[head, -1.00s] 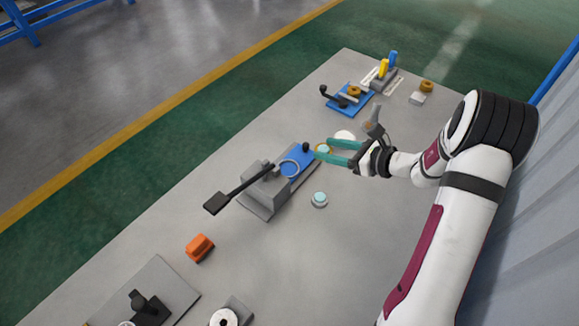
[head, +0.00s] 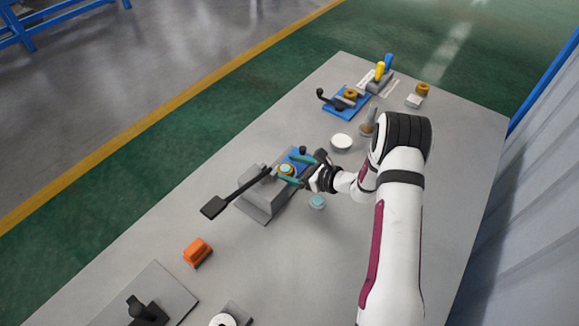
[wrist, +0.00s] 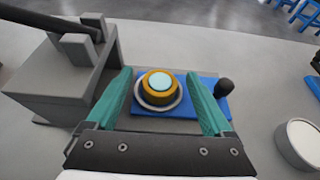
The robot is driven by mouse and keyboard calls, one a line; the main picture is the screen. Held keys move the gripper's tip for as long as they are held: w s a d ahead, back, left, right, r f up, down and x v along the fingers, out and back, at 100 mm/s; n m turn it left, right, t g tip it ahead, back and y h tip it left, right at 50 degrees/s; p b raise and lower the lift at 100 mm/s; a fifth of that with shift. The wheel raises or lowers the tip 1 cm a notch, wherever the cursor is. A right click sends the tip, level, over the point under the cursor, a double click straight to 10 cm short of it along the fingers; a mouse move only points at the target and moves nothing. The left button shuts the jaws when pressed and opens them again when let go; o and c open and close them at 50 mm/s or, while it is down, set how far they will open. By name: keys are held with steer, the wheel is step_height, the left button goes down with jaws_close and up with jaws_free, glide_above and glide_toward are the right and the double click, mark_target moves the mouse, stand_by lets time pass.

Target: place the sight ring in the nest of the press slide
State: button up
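The sight ring (head: 286,169) is a gold ring with a pale cyan disc in its middle. In the wrist view the sight ring (wrist: 159,85) lies inside the round silver nest (wrist: 158,105) on the blue press slide (wrist: 203,107). It looks level, but I cannot tell how deep it sits. My gripper (head: 296,170) is over the slide, its teal fingers on either side of the ring. In the wrist view my gripper (wrist: 158,78) shows a clear gap between each finger and the ring, so it is open. The press body (head: 262,203) stands left of the slide.
The press's long black lever (head: 235,195) reaches out to the left. A black knob (wrist: 223,88) stands at the slide's right end. A cyan-topped round piece (head: 317,202) and a white round dish (head: 341,142) lie close by. An orange block (head: 197,252) is nearer the front.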

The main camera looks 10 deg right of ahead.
steer(key=shift+r, duration=0.1)
steer(key=v, duration=1.1)
steer(key=shift+s+d+r, duration=0.15)
steer(key=shift+s+r, duration=0.05)
steer(key=shift+s, duration=0.1)
steer(key=s+a+r+n+g, duration=0.9)
steer(key=s+a+r+n, duration=0.5)
steer(key=s, duration=0.3)
steer(key=s+d+n+h, duration=0.2)
steer(key=s+n+h, duration=0.1)
steer(key=s, duration=0.3)
steer(key=s+d+n+h, duration=0.3)
steer(key=s+n+h, duration=0.1)
steer(key=s, duration=0.3)
steer(key=shift+s+r+g+h, duration=0.3)
steer(key=shift+s, duration=0.05)
